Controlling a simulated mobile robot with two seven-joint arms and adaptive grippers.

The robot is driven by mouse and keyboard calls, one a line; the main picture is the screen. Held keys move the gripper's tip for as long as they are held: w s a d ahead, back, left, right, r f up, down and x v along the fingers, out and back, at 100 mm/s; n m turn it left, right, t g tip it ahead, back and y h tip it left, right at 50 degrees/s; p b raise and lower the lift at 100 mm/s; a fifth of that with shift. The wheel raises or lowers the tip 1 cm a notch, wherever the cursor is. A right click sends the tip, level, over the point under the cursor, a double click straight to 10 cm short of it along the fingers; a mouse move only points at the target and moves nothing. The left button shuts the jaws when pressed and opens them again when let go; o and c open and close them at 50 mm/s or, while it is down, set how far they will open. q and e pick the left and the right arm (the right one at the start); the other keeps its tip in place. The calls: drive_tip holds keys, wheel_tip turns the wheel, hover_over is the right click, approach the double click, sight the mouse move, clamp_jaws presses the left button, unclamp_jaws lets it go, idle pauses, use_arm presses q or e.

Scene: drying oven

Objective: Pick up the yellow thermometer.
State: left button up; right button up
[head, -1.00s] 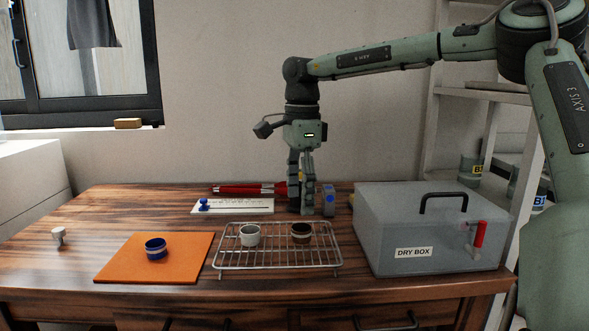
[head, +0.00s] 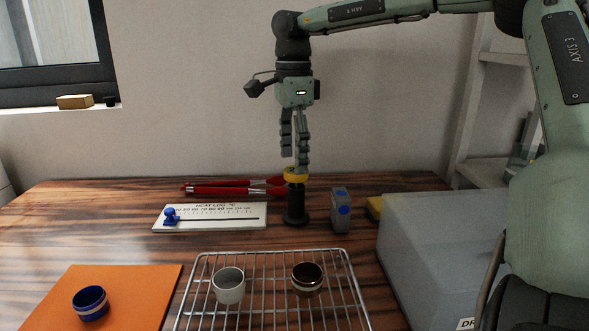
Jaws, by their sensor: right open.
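The yellow thermometer shows as a small yellow ring-shaped head (head: 296,174) on top of a black upright stand (head: 295,205) at the back of the table. Its lower part is hidden by the stand. My right gripper (head: 296,163) points straight down just above it, open and empty. Its right fingertip overlaps the yellow head in the picture; I cannot tell whether they touch. My left gripper is not in view.
A grey box with blue buttons (head: 341,210) stands right of the stand. A white scale board (head: 210,222) and red-handled tongs (head: 215,188) lie left. In front are a wire rack (head: 265,308) with two cups, an orange mat (head: 135,285) and a grey dry box (head: 430,235).

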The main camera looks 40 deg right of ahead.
sight(295, 187)
drive_tip(key=shift+f, duration=0.25)
drive_tip(key=shift+s+f, duration=0.1)
drive_tip(key=shift+f, duration=1.45)
wheel_tip(295, 187, down, 4)
drive_tip(key=shift+d+f, duration=0.1)
drive_tip(key=c, duration=1.3)
wheel_tip(295, 187, up, 11)
drive_tip(key=shift+r+p, duration=0.1)
drive_tip(key=shift+p, duration=0.55)
drive_tip(key=shift+c, duration=0.3)
drive_tip(key=shift+r+p, duration=0.65)
drive_tip(key=shift+r, duration=0.1)
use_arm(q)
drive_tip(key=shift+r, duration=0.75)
use_arm(e)
drive_tip(key=shift+s+f, duration=0.1)
